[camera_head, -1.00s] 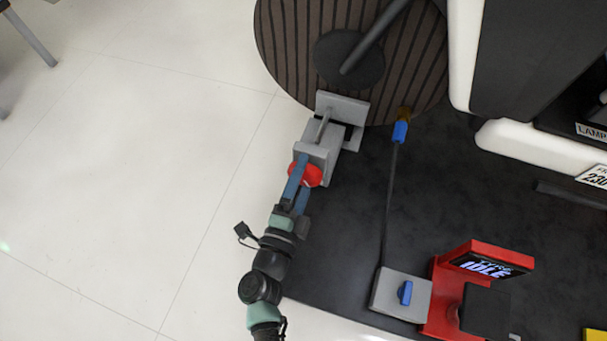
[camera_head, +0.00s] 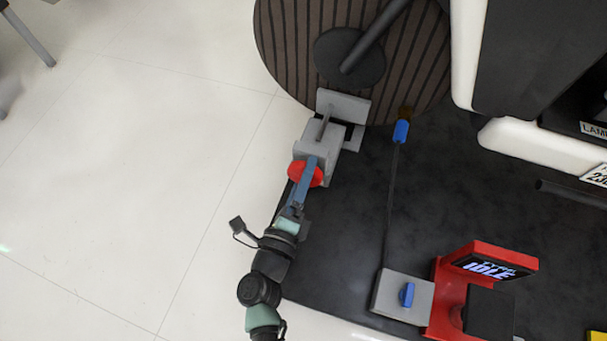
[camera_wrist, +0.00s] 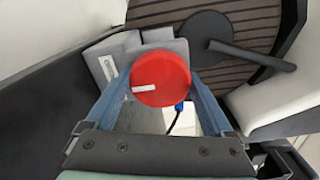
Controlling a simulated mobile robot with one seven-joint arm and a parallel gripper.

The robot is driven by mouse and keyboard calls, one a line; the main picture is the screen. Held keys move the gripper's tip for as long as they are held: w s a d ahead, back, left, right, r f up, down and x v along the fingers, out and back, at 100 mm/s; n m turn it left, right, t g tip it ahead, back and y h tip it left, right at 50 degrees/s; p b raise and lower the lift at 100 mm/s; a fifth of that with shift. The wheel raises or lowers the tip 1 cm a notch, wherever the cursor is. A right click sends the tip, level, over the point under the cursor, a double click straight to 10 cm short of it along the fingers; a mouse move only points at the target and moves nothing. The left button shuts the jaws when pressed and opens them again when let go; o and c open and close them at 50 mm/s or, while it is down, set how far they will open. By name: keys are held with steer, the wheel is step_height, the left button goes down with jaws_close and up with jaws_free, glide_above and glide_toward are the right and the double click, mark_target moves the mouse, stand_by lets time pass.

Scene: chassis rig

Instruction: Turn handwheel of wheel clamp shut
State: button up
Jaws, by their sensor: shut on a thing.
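The wheel clamp (camera_head: 317,137) is a grey block with a rod and an upright plate, beside a large dark ribbed disc. Its red handwheel (camera_head: 296,172) is on the near end of the block. My gripper (camera_head: 310,170) reaches it from below in the head view, and one blue finger covers part of the wheel. In the wrist view, the handwheel (camera_wrist: 160,79) is a red disc with a white mark pointing left. My gripper (camera_wrist: 160,92) has a blue finger on each side of its rim and is shut on it. The fingertips are partly hidden behind the wheel.
The ribbed disc (camera_head: 295,50) stands behind the clamp. A blue-tipped hose or rod (camera_head: 400,131) runs right of the clamp to a grey box with a blue knob (camera_head: 407,294). A red stand (camera_head: 445,295) has a screen reading IDLE. The pale floor at left is open.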

steer(key=shift+a, duration=0.15)
steer(key=o, duration=1.1)
steer(key=shift+s, duration=0.1)
steer(key=shift+p+v, duration=2.55)
steer(key=shift+v, duration=3.9)
